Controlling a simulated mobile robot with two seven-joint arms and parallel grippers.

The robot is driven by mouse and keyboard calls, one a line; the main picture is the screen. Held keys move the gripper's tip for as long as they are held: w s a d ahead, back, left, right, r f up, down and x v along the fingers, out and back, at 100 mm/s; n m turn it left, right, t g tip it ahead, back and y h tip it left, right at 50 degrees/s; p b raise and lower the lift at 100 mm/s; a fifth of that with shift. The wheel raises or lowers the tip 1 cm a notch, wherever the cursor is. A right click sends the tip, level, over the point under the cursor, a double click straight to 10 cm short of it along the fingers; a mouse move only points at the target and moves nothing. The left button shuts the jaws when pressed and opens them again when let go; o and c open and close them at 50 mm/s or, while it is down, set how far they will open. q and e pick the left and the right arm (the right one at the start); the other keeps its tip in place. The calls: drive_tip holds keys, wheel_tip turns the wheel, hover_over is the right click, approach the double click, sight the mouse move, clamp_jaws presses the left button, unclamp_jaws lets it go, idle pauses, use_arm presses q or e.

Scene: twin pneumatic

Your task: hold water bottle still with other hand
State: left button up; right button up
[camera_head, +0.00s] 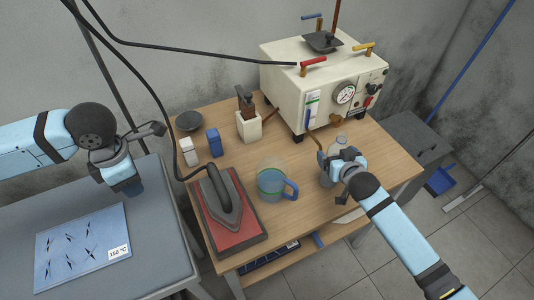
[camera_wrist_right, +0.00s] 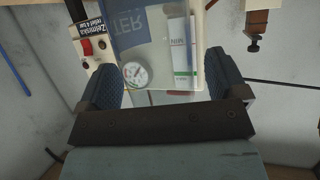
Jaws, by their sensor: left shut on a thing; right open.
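The clear water bottle (camera_head: 326,178) stands on the wooden table, right of the mug and in front of the white machine. My right gripper (camera_head: 333,161) is at the bottle and partly hides it. In the right wrist view, the see-through bottle (camera_wrist_right: 152,45), with the letters "TER" on it, shows between the two spread blue fingers of my right gripper (camera_wrist_right: 163,80). Whether a finger touches it I cannot tell. My left gripper (camera_head: 130,187) is far from the bottle, above the grey table at left. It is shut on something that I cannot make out.
A clear mug (camera_head: 271,180) with a blue handle stands left of the bottle. An iron (camera_head: 222,200) rests on a red pad. The white machine (camera_head: 283,85) with a gauge is behind. A blue sheet (camera_head: 82,246) lies on the grey table (camera_head: 165,225).

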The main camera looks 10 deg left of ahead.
drive_tip(key=c, duration=1.2)
drive_tip(key=shift+r, duration=0.2)
drive_tip(key=shift+c, duration=0.2)
use_arm(q)
drive_tip(key=shift+f, duration=0.15)
use_arm(e)
wheel_tip(320, 180, up, 20)
drive_tip(key=shift+f, duration=0.25)
drive_tip(key=shift+r, duration=0.1)
idle(0.5)
drive_tip(key=o, duration=0.4)
drive_tip(key=c, duration=0.5)
drive_tip(key=shift+c, duration=0.2)
